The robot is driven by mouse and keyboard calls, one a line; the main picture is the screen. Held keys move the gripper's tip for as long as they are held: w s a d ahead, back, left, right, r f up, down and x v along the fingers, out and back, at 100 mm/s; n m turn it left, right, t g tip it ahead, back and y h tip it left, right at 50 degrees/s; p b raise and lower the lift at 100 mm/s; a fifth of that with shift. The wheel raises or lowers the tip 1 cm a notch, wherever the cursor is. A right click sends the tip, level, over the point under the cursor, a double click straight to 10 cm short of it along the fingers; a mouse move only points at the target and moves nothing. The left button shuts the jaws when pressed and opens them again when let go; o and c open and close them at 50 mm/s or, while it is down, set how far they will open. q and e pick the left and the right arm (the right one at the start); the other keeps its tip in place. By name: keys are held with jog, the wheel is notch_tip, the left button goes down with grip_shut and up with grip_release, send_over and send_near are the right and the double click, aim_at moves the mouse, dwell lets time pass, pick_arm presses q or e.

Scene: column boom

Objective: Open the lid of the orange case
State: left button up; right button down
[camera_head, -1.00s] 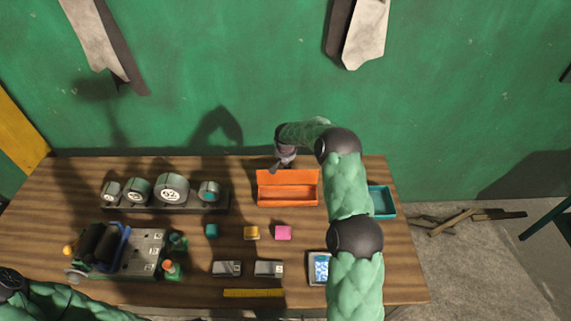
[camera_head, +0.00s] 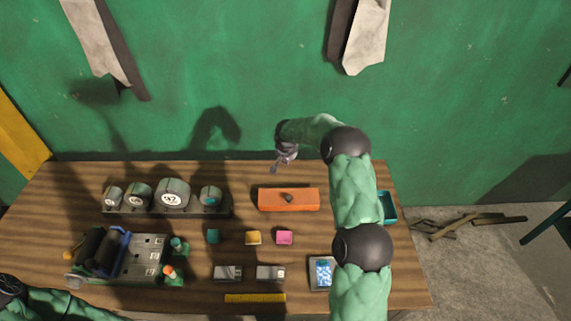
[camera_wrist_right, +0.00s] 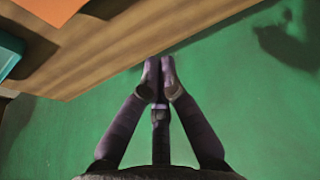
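The orange case (camera_head: 289,200) lies at the back right of the wooden table. Its top looks flat and closed, with a small dark knob (camera_head: 288,198) in the middle. My right gripper (camera_head: 277,168) is behind the case's back left corner, near the green wall and apart from the case. In the right wrist view its fingertips (camera_wrist_right: 160,72) are together with nothing between them. A corner of the orange case (camera_wrist_right: 52,8) shows at that view's top left. My left arm enters at the bottom left, but its gripper is out of view.
A teal tray (camera_head: 388,207) is right of the case, partly hidden by my right arm. Teal, yellow and pink (camera_head: 284,237) blocks lie in front. A rack of round gauges (camera_head: 172,195) stands left. The green wall (camera_head: 250,80) is close behind.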

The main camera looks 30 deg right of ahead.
jog(key=b, duration=0.2)
send_over(289, 197)
jog(key=w, duration=0.2)
notch_tip(289, 197, down, 4)
jog(key=c, duration=1.7)
grip_release()
jog(key=shift+s, duration=0.15)
jog(key=o, duration=0.6)
jog(key=shift+o, duration=0.8)
jog(key=shift+s+d+r+n+b, duration=0.1)
jog(key=shift+d+n+b, duration=0.1)
jog(key=shift+n+b, duration=0.1)
notch_tip(289, 197, up, 4)
jog(key=s+r+n+g+y+b, duration=0.15)
jog(key=n+g, duration=0.25)
jog(key=n, duration=0.4)
jog(key=shift+y, duration=0.25)
jog(key=f, duration=0.7)
jog(key=f+b, duration=0.1)
jog(key=f, duration=0.3)
jog(key=shift+a+f, duration=0.25)
jog(key=shift+f, duration=0.1)
grip_shut()
